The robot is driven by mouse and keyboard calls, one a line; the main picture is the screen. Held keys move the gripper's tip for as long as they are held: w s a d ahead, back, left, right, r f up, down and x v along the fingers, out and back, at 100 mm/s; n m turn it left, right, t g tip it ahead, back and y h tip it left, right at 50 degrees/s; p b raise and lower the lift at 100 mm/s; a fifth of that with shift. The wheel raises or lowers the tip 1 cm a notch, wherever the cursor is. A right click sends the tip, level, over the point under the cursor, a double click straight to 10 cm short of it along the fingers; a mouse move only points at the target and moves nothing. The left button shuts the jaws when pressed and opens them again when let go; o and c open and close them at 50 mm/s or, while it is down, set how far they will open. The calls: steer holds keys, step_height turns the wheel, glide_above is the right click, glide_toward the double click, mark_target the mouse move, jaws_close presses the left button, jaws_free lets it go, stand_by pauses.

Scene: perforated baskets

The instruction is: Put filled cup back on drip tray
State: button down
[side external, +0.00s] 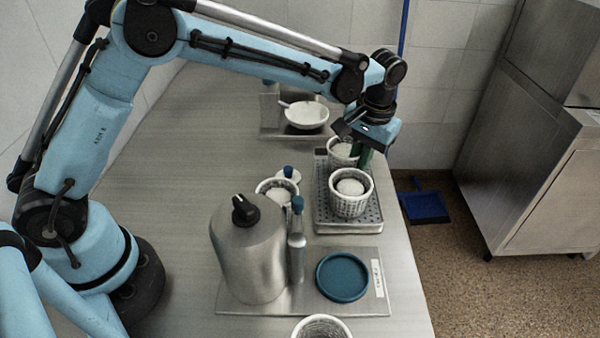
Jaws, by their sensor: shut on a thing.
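A white perforated cup (349,205) filled with a white mass is at the middle of the metal drip tray (348,226), upright. I cannot tell whether the cup's base touches the tray. A second filled white cup (342,150) is behind it at the tray's far end, partly hidden by my gripper.
A steel canister (248,255) with a black knob, a bottle (297,250) and a blue round dish (342,277) stand in front. Another filled cup (276,183) is left of the tray. A white bowl (305,116) sits behind. An empty-looking cup (322,330) is at the front edge.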

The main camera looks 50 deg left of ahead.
steer(key=shift+f, duration=0.5)
stand_by(0.4)
steer(key=c, duration=1.1)
jaws_free()
steer(key=shift+c, duration=0.2)
steer(key=shift+r, duration=4)
steer(key=s+a+r+m+t+h, duration=0.1)
steer(key=s+a+r+t, duration=0.35)
steer(key=s+a, duration=0.4)
steer(key=s+a+f+t, duration=0.3)
steer(key=s+a, duration=0.1)
steer(key=s, duration=0.6)
steer(key=shift+m, duration=0.3)
